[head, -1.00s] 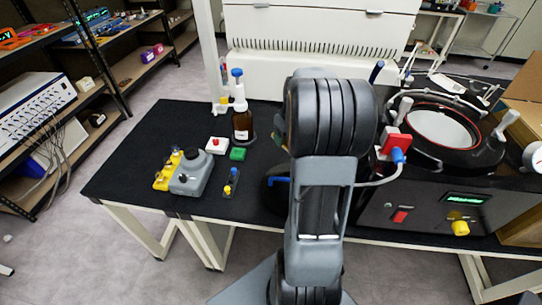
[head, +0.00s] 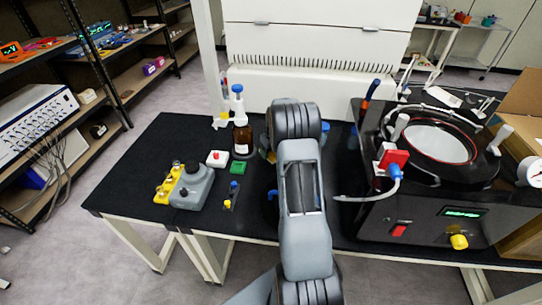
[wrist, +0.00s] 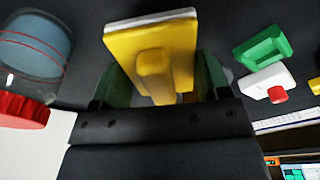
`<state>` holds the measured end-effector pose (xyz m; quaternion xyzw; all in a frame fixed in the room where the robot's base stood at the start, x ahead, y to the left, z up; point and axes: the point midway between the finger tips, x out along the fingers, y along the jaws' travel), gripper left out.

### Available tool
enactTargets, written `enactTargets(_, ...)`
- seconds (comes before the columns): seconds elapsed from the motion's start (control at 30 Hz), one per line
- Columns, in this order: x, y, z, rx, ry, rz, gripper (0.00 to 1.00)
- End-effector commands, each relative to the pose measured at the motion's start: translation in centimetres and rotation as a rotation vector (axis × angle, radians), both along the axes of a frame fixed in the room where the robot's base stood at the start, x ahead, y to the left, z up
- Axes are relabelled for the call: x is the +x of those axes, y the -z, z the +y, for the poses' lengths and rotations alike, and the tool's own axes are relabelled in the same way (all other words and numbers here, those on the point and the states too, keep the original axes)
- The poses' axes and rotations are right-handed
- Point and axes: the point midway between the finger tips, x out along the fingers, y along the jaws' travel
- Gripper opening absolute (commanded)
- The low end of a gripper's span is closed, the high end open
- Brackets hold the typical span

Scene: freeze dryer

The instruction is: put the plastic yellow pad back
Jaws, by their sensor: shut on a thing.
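The yellow pad (wrist: 150,60), a flat yellow plate with a whitish back layer and a raised block, shows in the wrist view. My gripper (wrist: 157,82) has its two green fingers on either side of the pad and is shut on it. In the head view my own arm hides most of the gripper and the pad. The freeze dryer (head: 385,215), a dark box with a round red-rimmed chamber on top, stands to the right of my arm.
The black table (head: 130,190) holds a brown bottle (head: 242,140), a white box with a red button (head: 217,158), a green tray (head: 238,168) and a grey device (head: 193,187). The wrist view also shows a red-capped clear jar (wrist: 30,65). Bare table lies at the left.

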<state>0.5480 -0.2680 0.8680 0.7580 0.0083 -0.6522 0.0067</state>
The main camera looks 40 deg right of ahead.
Motion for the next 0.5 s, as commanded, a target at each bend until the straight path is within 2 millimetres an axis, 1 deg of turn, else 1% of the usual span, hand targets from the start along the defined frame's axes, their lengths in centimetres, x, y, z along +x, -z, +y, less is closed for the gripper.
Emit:
enactTargets(0.17, 0.6, 0.8, 0.0, 0.001, -0.001, 0.001, 0.47)
enactTargets(0.33, 0.6, 3.0, 0.0, 0.001, 0.0, 0.002, 0.47)
enactTargets(0.4, 0.5, 3.6, 0.0, 0.001, 0.0, 0.002, 0.47)
enactTargets(0.5, 0.6, 3.7, -0.1, -0.001, -0.001, 0.0, 0.47)
